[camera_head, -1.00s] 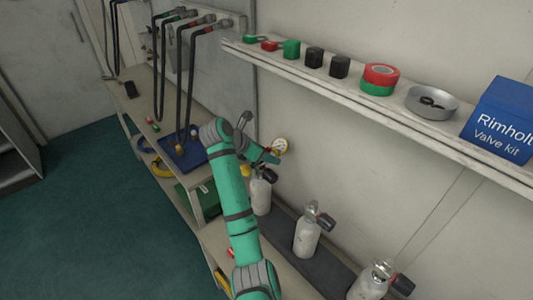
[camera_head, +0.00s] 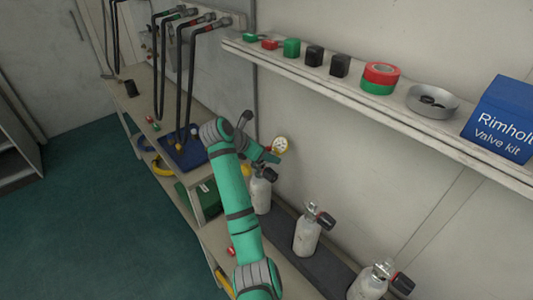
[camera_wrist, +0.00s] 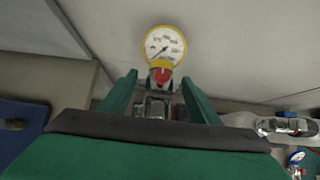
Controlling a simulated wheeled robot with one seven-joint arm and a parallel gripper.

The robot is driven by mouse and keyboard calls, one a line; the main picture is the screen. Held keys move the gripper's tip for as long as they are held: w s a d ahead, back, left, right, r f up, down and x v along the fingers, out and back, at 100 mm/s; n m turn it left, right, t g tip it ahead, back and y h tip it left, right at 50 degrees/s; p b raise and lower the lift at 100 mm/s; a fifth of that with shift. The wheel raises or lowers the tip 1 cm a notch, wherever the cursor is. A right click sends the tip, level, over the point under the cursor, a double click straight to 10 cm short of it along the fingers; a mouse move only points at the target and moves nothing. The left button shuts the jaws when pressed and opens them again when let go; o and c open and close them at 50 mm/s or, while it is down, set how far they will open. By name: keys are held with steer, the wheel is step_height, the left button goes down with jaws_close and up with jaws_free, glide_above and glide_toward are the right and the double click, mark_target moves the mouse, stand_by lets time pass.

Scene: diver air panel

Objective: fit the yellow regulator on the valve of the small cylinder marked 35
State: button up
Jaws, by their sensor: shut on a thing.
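My gripper (camera_head: 266,157) is over the top of the leftmost small cylinder (camera_head: 261,192), near the wall. In the wrist view the gripper's two green fingers (camera_wrist: 160,98) are closed around a metal body. A yellow-rimmed gauge with a white dial (camera_wrist: 165,47) and a red part (camera_wrist: 162,75) stand just beyond the fingertips. I take these as the yellow regulator, whose gauge also shows in the head view (camera_head: 280,145). The fingers and arm hide the valve, so I cannot tell whether the regulator touches it. No 35 mark is readable on any cylinder.
Two more white cylinders, the middle one (camera_head: 307,238) and the right one (camera_head: 368,285), stand on the dark mat (camera_head: 330,262). A wall shelf (camera_head: 420,130) overhangs at right, carrying tape, a grey bowl and a blue box. Hoses (camera_head: 182,90) hang at left above a blue tray (camera_head: 176,157).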

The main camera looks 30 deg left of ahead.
steer(key=shift+f, duration=0.25)
steer(key=o, duration=1.6)
steer(key=shift+c, duration=0.2)
steer(key=shift+o, duration=0.4)
steer(key=shift+f, duration=0.1)
steer(key=v, duration=1.1)
steer(key=shift+w, duration=0.1)
